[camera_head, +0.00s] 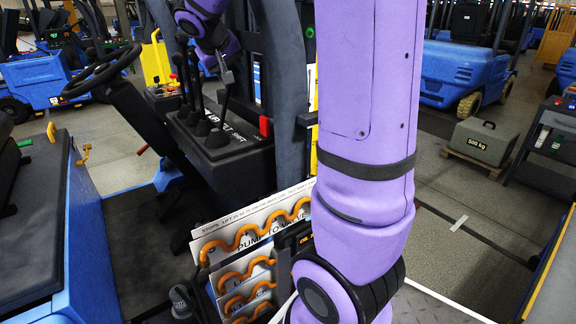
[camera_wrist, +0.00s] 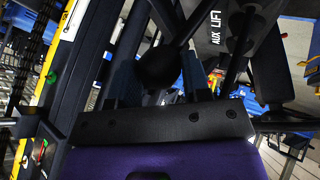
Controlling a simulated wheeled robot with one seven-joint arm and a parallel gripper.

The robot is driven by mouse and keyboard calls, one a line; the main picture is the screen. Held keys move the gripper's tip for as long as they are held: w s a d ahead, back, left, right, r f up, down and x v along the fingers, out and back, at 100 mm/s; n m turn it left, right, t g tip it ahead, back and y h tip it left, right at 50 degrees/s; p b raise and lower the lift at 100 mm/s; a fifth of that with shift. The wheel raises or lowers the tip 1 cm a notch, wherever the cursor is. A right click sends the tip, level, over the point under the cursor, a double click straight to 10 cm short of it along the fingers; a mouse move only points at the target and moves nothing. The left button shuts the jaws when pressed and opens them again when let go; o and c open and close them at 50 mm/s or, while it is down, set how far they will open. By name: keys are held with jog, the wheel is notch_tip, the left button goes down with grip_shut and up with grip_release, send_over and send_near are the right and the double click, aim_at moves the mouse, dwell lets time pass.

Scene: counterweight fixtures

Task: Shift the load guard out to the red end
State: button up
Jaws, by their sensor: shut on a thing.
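A black control console (camera_head: 220,160) carries a row of upright levers with black boots. White lettering by the nearest lever (camera_head: 221,108) seems to read "SHIFT". My gripper (camera_head: 226,74) comes down from above and is shut at the top of this lever. A red block (camera_head: 265,127) sits at the console's right side. I cannot pick out the load guard with certainty.
A steering wheel (camera_head: 102,72) stands left of the console. Signboards with orange hoses (camera_head: 255,235) stand in front of it. A 500 kg weight (camera_head: 484,141) rests on a pallet at right. Other levers (camera_head: 195,85) stand close behind the held one.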

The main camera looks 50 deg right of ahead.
jog(key=shift+d+r, duration=0.15)
jog(key=w+a, duration=0.1)
jog(key=a, duration=0.5)
jog(key=shift+w+r, duration=0.3)
jog(key=shift+r, duration=0.1)
dwell(0.3)
jog(key=o, duration=0.8)
jog(key=shift+a, duration=0.1)
jog(key=v, duration=1)
dwell(0.4)
